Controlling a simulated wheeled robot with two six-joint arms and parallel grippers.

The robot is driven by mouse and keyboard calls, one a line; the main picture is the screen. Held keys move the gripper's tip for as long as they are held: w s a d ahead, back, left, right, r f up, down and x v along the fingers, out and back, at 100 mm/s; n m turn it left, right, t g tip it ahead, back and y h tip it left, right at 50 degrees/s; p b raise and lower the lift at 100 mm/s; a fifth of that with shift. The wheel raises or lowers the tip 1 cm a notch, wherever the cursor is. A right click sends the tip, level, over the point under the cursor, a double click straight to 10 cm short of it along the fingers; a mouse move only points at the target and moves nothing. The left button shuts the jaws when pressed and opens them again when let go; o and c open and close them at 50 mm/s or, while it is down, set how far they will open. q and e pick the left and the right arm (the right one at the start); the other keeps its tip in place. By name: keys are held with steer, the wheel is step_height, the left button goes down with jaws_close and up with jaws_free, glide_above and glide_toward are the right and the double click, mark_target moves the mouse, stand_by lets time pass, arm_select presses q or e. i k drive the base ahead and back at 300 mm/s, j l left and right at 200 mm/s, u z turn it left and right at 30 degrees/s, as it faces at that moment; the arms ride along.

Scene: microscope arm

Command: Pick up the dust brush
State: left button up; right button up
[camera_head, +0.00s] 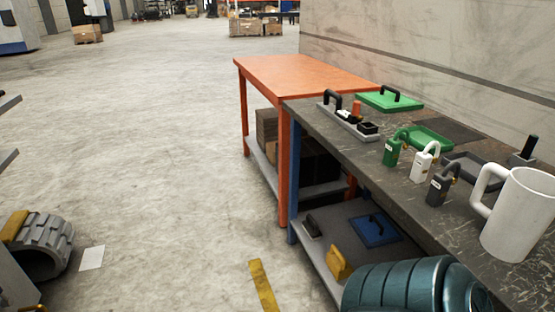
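I cannot make out a dust brush for certain. A dark upright piece with a flat base (523,150) stands at the right back of the dark-topped workbench (320,122); its shape is too small to name. A small dark block with a pale edge (312,227) lies on the bench's lower shelf, and it is also unclear. Neither of my grippers is in view.
A teal ribbed object (400,287) fills the lower right. Floor at left is mostly clear.

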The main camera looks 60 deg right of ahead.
mark_target(310, 225)
steer(key=z, duration=2.05)
